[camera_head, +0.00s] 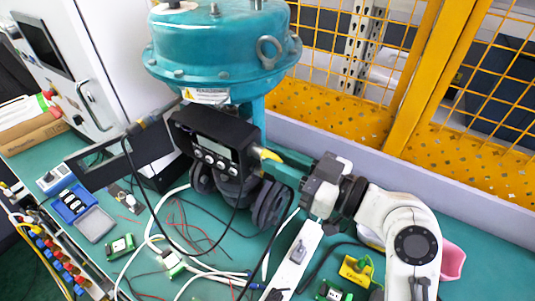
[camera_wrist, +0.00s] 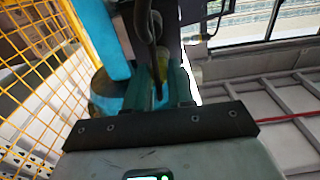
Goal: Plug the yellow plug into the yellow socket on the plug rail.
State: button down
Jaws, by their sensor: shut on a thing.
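My gripper (camera_head: 277,162) reaches left from the arm, with its teal fingers beside the right side of the black positioner. It is shut on the yellow plug (camera_head: 268,154), whose yellow end shows at the fingertips. In the wrist view, a bit of the yellow plug (camera_wrist: 163,72) shows between the fingers of my gripper (camera_wrist: 163,84), with a dark cable near it. The positioner (camera_head: 215,145) has a small display and round buttons. A rail with blue, red and yellow connectors (camera_head: 58,258) lies at the lower left. I cannot tell which yellow part is the socket.
A large teal valve actuator (camera_head: 220,45) stands behind the positioner. Cables and small green boards (camera_head: 120,245) lie on the green table. A yellow part (camera_head: 357,268) and a pink container (camera_head: 452,262) are near my arm. An orange mesh fence (camera_head: 345,95) stands behind.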

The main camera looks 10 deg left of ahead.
jog(key=shift+d, duration=0.15)
jog(key=shift+b+v, duration=0.8)
jog(key=shift+v, duration=1.8)
jog(key=shift+s, duration=0.15)
